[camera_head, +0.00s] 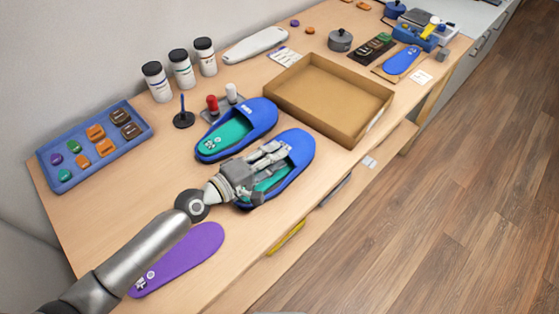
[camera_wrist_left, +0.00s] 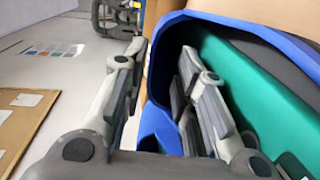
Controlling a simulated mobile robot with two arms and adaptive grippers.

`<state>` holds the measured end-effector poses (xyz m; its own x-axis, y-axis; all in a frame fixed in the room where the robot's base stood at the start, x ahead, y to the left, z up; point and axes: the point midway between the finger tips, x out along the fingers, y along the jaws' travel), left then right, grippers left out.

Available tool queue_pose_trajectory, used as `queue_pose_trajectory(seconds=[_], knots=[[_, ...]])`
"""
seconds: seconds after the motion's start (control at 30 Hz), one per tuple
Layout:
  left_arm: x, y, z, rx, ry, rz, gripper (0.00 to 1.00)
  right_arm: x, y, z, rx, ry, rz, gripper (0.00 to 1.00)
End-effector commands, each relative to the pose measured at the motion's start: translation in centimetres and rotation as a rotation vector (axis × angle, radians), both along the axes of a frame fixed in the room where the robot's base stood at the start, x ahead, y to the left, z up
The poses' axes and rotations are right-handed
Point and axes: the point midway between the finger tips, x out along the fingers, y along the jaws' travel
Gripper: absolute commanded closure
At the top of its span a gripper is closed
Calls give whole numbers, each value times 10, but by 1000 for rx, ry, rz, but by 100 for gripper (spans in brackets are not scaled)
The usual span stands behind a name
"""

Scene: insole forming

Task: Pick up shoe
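Two blue slip-on shoes with green insoles are on the wooden table in the head view. My left gripper (camera_head: 275,157) reaches over the nearer shoe (camera_head: 303,148). In the left wrist view its fingers (camera_wrist_left: 160,95) stand apart, one outside the shoe and one inside, with the blue side wall (camera_wrist_left: 158,122) between them. I see no clear grip on the wall. The gripper hides part of the nearer shoe in the head view. The other shoe (camera_head: 262,113) lies just behind it. My right gripper is not in view.
A shallow, empty cardboard tray (camera_head: 290,109) sits right of the shoes. A purple insole (camera_head: 205,240) lies under my left arm. Behind are a blue tray (camera_head: 66,187) with several small pieces, white bottles (camera_head: 182,70) and a black stand (camera_head: 183,119). Bare table lies left of the shoes.

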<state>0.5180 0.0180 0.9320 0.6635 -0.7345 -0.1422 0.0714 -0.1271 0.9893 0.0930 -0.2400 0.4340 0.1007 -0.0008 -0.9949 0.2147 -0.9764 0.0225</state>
Motion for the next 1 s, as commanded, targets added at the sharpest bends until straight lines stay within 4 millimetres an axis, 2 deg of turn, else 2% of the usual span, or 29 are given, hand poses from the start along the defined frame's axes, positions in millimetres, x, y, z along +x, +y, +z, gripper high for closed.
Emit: queue_pose_trajectory(seconds=[0.2,0.33,0.67,0.87,1.0], knots=[[20,-21,2,-1,-2,-1,73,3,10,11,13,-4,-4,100],[29,-31,-2,-1,0,0,73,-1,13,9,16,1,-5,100],[32,-35,-4,0,0,0,73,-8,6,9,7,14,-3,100],[32,-35,-4,0,0,0,99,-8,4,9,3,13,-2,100],[32,-35,-3,-2,-1,1,100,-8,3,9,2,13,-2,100]])
